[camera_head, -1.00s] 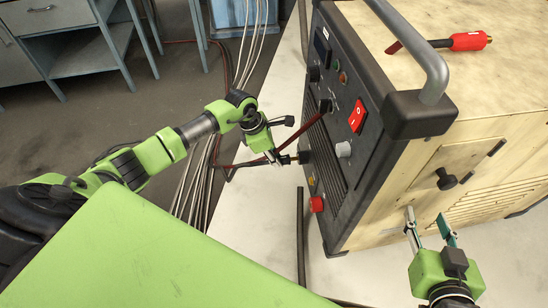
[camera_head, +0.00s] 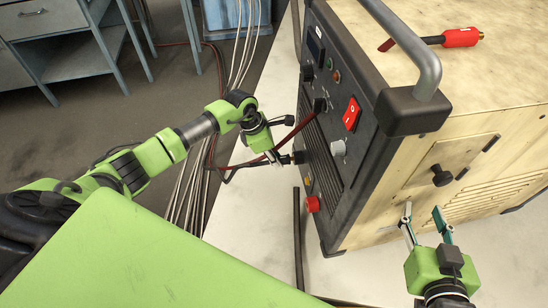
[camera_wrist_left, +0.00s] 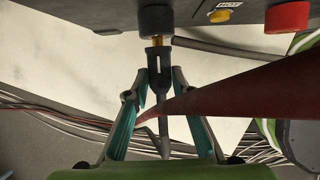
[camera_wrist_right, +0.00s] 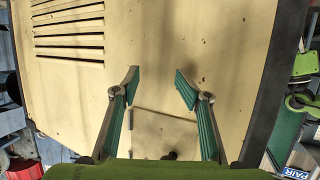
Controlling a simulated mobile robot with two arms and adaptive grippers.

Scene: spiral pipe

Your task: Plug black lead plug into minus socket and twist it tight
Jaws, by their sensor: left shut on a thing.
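The welding machine's dark front panel (camera_head: 335,150) faces my left arm. My left gripper (camera_head: 272,157) is shut on the black lead plug, which shows in the left wrist view (camera_wrist_left: 157,59), pointing at the panel. Its brass tip (camera_wrist_left: 157,42) meets the mouth of the black minus socket (camera_wrist_left: 156,19); a short length of brass still shows between them. The plug looks roughly in line with the socket. How deep the tip sits is hidden.
A red socket (camera_head: 313,204) sits lower on the panel. A red plug (camera_head: 460,38) lies on the machine's top. A dark red cable (camera_wrist_left: 250,92) crosses close to my left gripper.

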